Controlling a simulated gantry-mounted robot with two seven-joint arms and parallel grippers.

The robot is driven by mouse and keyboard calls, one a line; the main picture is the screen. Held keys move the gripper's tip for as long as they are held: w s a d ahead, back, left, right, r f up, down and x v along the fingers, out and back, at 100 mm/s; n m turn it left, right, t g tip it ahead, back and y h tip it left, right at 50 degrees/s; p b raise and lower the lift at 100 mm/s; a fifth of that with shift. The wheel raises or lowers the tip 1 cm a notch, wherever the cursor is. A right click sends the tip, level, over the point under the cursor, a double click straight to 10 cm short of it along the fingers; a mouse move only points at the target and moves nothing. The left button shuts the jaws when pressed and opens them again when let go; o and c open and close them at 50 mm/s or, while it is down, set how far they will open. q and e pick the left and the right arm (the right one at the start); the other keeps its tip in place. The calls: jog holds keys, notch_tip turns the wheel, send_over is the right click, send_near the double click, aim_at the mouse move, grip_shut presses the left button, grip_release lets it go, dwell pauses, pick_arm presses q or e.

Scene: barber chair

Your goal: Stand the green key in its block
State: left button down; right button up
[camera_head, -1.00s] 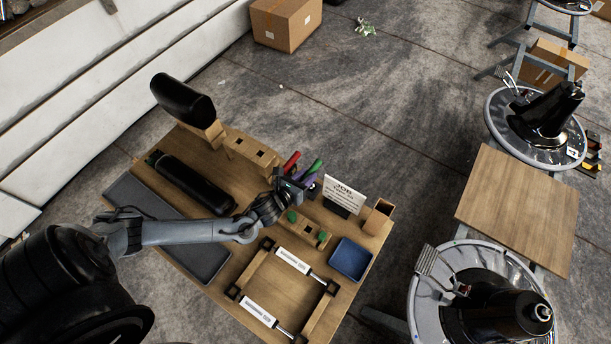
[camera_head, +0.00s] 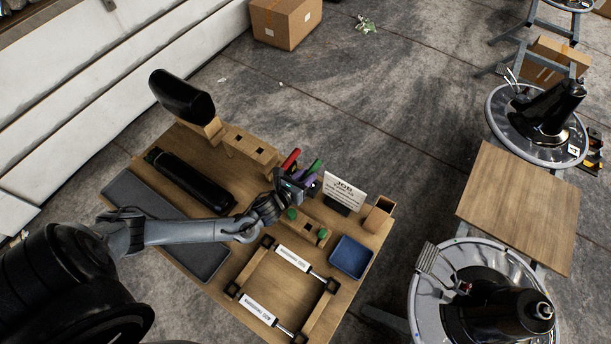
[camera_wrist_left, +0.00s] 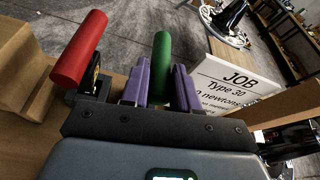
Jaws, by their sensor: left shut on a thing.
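My left gripper (camera_head: 305,181) is over the middle of the wooden bench. In the left wrist view its two purple fingers (camera_wrist_left: 159,88) are shut on the green key (camera_wrist_left: 161,66), whose round green handle sticks up between them. The handle also shows beyond the gripper in the head view (camera_head: 316,166). The key's lower end is hidden. A red-handled key (camera_wrist_left: 80,48) stands left of the fingers, apart from them. A wooden block with square holes (camera_head: 262,155) sits farther back on the bench. My right gripper is not in view.
A white job card (camera_head: 344,189) stands right of the gripper. Green knobs (camera_head: 292,213) rise from a wooden piece in front. A blue tray (camera_head: 351,258), an open wooden box (camera_head: 378,215) and a black cushion (camera_head: 190,181) also occupy the bench.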

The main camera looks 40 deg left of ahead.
pick_arm(q)
jog(key=c, duration=0.8)
grip_release()
jog(key=shift+s, duration=0.1)
